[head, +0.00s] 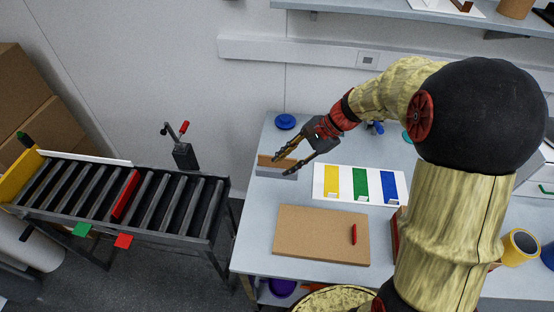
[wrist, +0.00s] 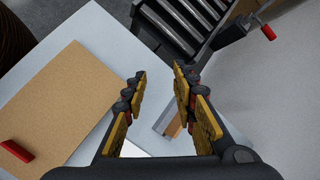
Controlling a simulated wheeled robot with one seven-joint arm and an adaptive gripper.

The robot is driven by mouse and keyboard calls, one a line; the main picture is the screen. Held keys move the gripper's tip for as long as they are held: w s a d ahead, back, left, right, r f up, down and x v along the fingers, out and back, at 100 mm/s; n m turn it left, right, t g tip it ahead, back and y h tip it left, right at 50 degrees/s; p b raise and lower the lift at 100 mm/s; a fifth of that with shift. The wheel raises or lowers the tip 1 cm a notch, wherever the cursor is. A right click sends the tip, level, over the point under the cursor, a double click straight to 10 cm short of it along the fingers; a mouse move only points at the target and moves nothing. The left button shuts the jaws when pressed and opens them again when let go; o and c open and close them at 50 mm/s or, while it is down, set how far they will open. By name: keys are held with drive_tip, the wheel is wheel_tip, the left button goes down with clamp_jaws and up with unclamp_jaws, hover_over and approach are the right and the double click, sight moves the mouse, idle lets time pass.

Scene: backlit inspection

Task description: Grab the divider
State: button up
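A red bar (head: 125,195) lies across the rollers of the conveyor at the left in the head view; it looks like the divider, and I do not see it in the wrist view. My gripper (head: 276,166) is over the left part of the table, well to the right of the bar. In the wrist view the fingers of my gripper (wrist: 159,72) stand apart with nothing between their tips. A small grey and brown piece (wrist: 173,121) lies on the table below, partly hidden by one finger.
The roller conveyor (head: 185,235) has a yellow end plate (head: 20,177) and a post with a red-tipped lever (head: 185,155) behind it. On the table are a brown board (head: 315,240) and a white sheet with yellow, green and blue panels (head: 345,188). A floor gap separates conveyor and table.

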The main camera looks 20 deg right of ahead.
drive_tip(key=w+d+f+m+t+y+p, duration=0.1)
drive_tip(key=w+d+f+m+y+p, duration=0.1)
drive_tip(key=w+d+f+m, duration=0.3)
drive_tip(key=m+t+y+p, duration=0.2)
drive_tip(key=m+p, duration=0.1)
drive_tip(key=m, duration=0.1)
approach(277, 165)
drive_tip(key=a+r, duration=0.2)
drive_tip(key=r, duration=0.1)
drive_tip(key=shift+w+r, duration=0.15)
drive_tip(key=shift+w, duration=0.2)
drive_tip(key=shift+b+x, duration=0.55)
drive_tip(key=shift+x, duration=3.35)
drive_tip(key=shift+w+d, duration=0.1)
drive_tip(key=shift+d, duration=0.1)
drive_tip(key=shift+c, duration=0.8)
clamp_jaws()
